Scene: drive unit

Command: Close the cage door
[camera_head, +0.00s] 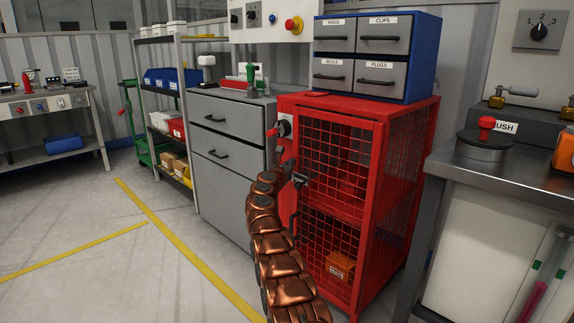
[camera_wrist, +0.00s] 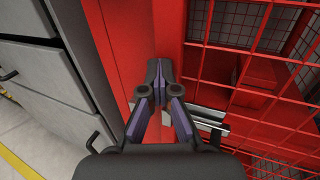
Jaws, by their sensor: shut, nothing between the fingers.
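The red cage (camera_head: 400,215) stands in the middle of the head view. Its wire-mesh door (camera_head: 383,200) faces me; I cannot tell for sure whether it is flush or slightly ajar. A dark handle (camera_head: 300,179) sits on the door's left edge, and a grey metal bar shows there in the wrist view (camera_wrist: 208,115). My gripper (camera_wrist: 158,72) is shut and empty, with its fingertips over the red frame left of the mesh. The handle bar lies just right of the fingers and is partly hidden by them. In the head view my arm partly hides the cage's left edge.
A blue drawer unit (camera_head: 424,60) stands on the cage. A grey drawer cabinet (camera_head: 228,150) is close on the left, and a metal bench (camera_head: 500,184) stands on the right. The floor (camera_head: 100,215) at the left is clear.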

